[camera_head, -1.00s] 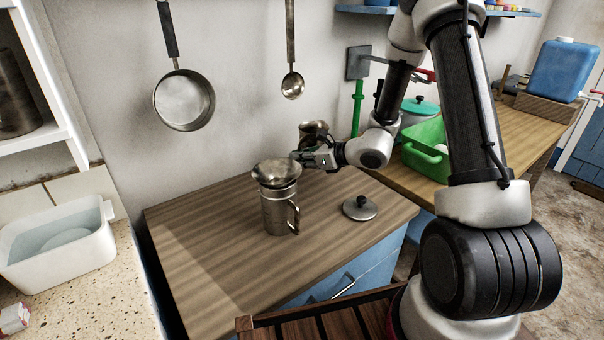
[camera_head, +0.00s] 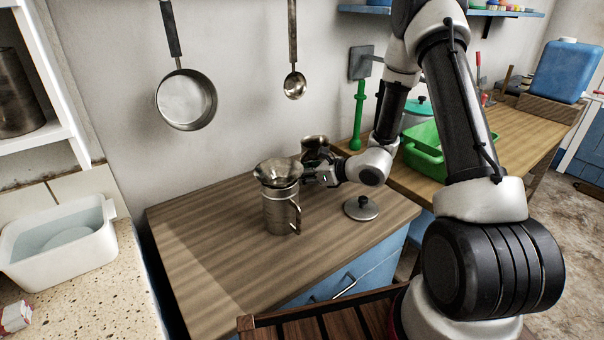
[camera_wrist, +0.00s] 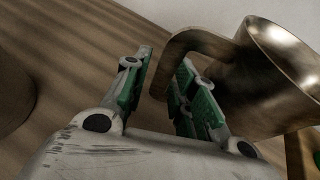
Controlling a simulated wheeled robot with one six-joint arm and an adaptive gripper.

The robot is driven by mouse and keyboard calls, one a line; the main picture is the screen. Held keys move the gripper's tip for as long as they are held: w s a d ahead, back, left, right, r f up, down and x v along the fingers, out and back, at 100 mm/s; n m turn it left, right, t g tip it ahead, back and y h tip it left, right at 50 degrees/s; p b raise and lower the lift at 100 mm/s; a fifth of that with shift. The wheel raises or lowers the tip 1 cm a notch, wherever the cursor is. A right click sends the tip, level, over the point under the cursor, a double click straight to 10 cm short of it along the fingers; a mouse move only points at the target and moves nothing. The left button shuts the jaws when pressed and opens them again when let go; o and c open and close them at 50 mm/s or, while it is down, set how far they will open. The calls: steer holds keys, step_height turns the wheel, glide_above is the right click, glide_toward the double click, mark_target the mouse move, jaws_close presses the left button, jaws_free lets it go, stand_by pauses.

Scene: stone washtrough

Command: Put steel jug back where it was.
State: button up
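A steel jug (camera_head: 314,143) with a flared rim stands at the back of the wooden worktop, partly hidden by my gripper (camera_head: 322,166) in the head view. In the wrist view the jug (camera_wrist: 268,78) fills the right side, and its curved handle comes down between my fingers. My gripper (camera_wrist: 165,62) looks open, with a narrow gap between the left finger and the handle. The right finger overlaps or lies close to the handle. The jug's base is hidden in the head view, so I cannot see its contact with the worktop.
A metal tankard (camera_head: 280,212) with a funnel (camera_head: 278,172) on it stands just left of my gripper. A round lid (camera_head: 361,208) lies to the right on the worktop (camera_head: 210,240). A green bin (camera_head: 425,150) stands further right. The worktop's left part is clear.

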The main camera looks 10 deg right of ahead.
steer(key=shift+r, duration=0.15)
steer(key=shift+s+d+r, duration=0.15)
steer(key=shift+s+d, duration=0.05)
steer(key=shift+d, duration=0.05)
steer(key=v, duration=1.1)
steer(key=s+a+r+n+g, duration=0.2)
steer(key=s+r+n+g, duration=0.2)
steer(key=s+r+n, duration=0.35)
steer(key=s+a+r+n+g, duration=0.2)
steer(key=s+r+n+g, duration=0.15)
steer(key=s+n, duration=0.55)
steer(key=s+d+r+n+t+h, duration=0.2)
steer(key=s+d+r+n+h, duration=0.7)
steer(key=d, duration=0.5)
steer(key=shift+s+d+r+n, duration=0.25)
steer(key=shift+s+r+n, duration=0.35)
steer(key=shift+r+n, duration=0.2)
